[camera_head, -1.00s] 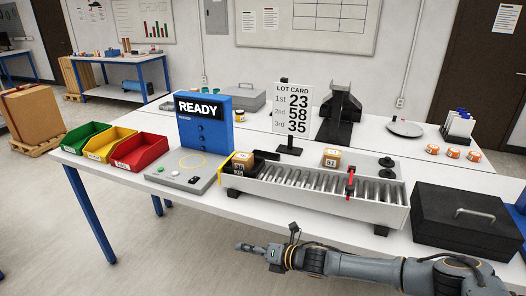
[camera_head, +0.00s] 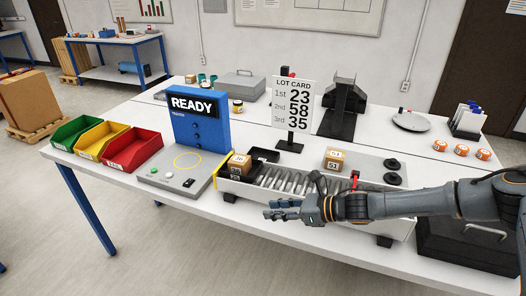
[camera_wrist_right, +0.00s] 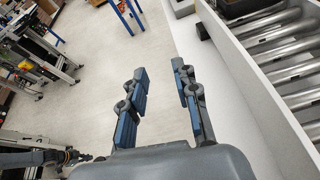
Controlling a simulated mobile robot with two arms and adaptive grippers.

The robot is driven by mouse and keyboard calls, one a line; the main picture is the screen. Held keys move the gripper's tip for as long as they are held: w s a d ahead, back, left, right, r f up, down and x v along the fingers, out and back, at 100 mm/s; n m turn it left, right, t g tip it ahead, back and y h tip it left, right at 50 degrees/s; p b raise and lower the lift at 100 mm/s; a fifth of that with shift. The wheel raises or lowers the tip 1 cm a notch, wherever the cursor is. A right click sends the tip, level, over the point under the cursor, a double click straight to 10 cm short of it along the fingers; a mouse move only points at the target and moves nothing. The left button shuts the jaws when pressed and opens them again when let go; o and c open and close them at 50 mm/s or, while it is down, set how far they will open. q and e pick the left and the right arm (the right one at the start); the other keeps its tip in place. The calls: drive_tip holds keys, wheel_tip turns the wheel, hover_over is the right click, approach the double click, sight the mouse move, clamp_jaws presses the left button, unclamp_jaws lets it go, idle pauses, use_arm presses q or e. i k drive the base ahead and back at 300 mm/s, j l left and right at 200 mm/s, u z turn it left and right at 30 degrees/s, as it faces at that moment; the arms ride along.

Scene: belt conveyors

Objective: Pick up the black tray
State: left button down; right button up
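The black tray (camera_head: 264,155) sits at the left end of the roller conveyor (camera_head: 330,205), with a small brown box (camera_head: 238,164) at its left side; I cannot tell whether the box is in it. A dark tray-like edge (camera_wrist_right: 245,8) shows at the top right of the right wrist view. My right gripper (camera_head: 270,209) is in front of the conveyor, lower in the picture than the tray and apart from it. In the right wrist view the right gripper (camera_wrist_right: 160,85) has its fingers apart with nothing between them.
Green (camera_head: 78,132), yellow (camera_head: 102,140) and red (camera_head: 132,148) bins are at left, beside a grey panel (camera_head: 168,183) and a blue READY unit (camera_head: 200,130). A black case (camera_head: 470,245) lies at right, partly behind my arm.

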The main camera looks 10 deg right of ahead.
sight(262, 153)
drive_tip(key=i+l, duration=0.2)
drive_tip(key=i, duration=0.25)
drive_tip(key=i+l, duration=0.2)
drive_tip(key=i, duration=0.25)
drive_tip(key=i+l, duration=0.2)
drive_tip(key=i, duration=0.25)
